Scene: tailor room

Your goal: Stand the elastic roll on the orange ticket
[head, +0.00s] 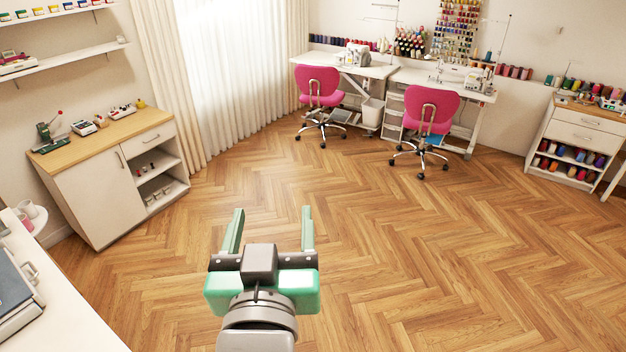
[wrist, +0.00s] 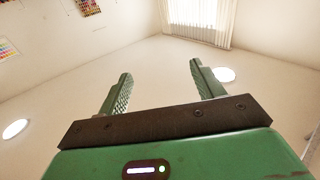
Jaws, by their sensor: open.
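My gripper (head: 271,215) is open and empty, held out over the bare wood floor in the head view. Its two green fingers stand wide apart. The wrist view shows the same open fingers (wrist: 160,80) against the ceiling and walls, with nothing between them. I cannot make out an elastic roll or an orange ticket in either view. The small things on the cabinets and shelves are too far off to tell apart.
A white cabinet with a wooden top (head: 112,135) stands at the left with small devices on it. A white table (head: 70,325) is at the lower left. Two pink chairs (head: 318,85) stand before sewing tables at the back. The floor (head: 430,250) between is clear.

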